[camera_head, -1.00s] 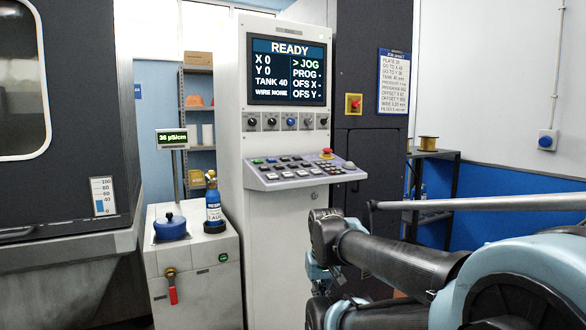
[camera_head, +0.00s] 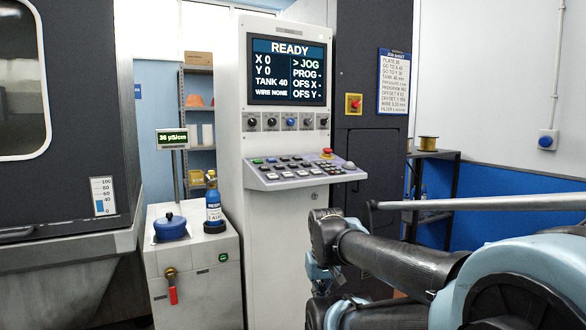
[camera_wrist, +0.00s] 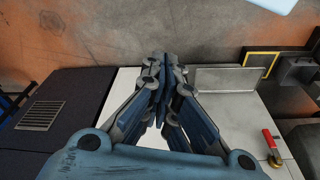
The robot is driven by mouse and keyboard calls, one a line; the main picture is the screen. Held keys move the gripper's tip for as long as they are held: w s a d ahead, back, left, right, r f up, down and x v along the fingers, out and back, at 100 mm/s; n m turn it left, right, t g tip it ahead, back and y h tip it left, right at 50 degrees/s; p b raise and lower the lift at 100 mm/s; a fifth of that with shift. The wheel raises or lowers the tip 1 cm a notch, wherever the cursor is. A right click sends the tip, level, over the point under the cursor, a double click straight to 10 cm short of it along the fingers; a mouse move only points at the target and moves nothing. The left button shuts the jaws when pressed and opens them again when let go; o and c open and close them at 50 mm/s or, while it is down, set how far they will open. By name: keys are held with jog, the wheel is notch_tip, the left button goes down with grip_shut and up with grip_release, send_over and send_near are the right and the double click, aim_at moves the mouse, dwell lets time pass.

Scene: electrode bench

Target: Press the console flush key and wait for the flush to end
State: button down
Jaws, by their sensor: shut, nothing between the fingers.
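The console (camera_head: 228,130) stands upright at the centre of the head view. Its sloped key panel (camera_head: 262,180) carries several keys and a red emergency button (camera_head: 326,153); the key labels are too small to read, so I cannot tell which is the flush key. The console screen (camera_head: 287,72) reads READY, X 0, Y 0, TANK 40, WIRE NONE, with the mark at JOG. My gripper (camera_wrist: 165,62) is shut and empty in the wrist view, pointing over the floor. It is apart from the keys; in the head view my arm is low, right of the console.
A white tank unit (camera_head: 190,275) left of the console bears a blue cap (camera_head: 171,227), a blue bottle (camera_head: 213,205) and a red-handled valve (camera_head: 172,287). A small meter (camera_head: 172,138) reads 36 µS/cm. A dark cabinet (camera_head: 372,160) and shelf (camera_head: 440,153) stand behind my arm.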

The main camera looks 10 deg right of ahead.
jog(key=shift+r, duration=0.1)
dwell(0.3)
notch_tip(320, 180, up, 49)
jog(key=n, duration=2.1)
send_over(290, 165)
jog(key=s+d, duration=0.1)
jog(key=s, duration=0.2)
jog(key=shift+f+y, duration=0.2)
jog(key=shift+y, duration=0.2)
jog(key=x, duration=1.4)
jog(key=shift+f, duration=0.1)
